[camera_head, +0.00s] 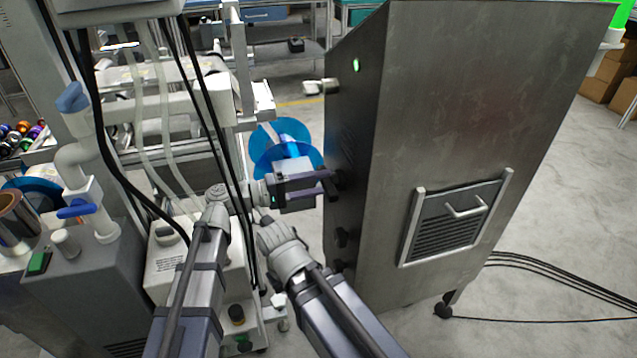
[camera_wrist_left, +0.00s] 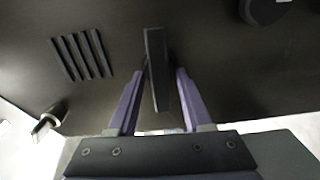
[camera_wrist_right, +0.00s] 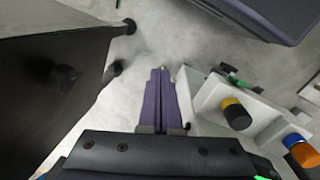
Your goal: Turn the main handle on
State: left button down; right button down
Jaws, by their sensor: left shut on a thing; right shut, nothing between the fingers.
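The main handle (camera_wrist_left: 157,75) is a flat black lever on the dark face of a metal cabinet (camera_head: 470,100). In the left wrist view it stands between the purple fingers of my left gripper (camera_wrist_left: 160,85), which is shut on it. In the head view my left gripper (camera_head: 328,184) reaches right to the cabinet's dark side, and the handle is mostly hidden there. My right gripper (camera_wrist_right: 160,80) is shut and empty in the right wrist view, its fingers together above the pale floor. In the head view its fingers are hidden behind my right arm.
The cabinet's dark face has vents (camera_wrist_left: 82,55), a silver latch (camera_wrist_left: 48,122) and a round black knob (camera_wrist_left: 263,10). A blue reel (camera_head: 285,145) stands behind my left gripper. Machinery with hoses and a blue-handled valve (camera_head: 78,211) fills the left. Cables (camera_head: 560,270) lie on the floor.

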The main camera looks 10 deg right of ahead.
pick_arm(q)
jog(key=shift+n, duration=0.4)
jog(key=c, duration=0.7)
grip_release()
jog(key=a, duration=0.8)
jog(key=shift+s, duration=0.1)
jog(key=shift+s, duration=0.1)
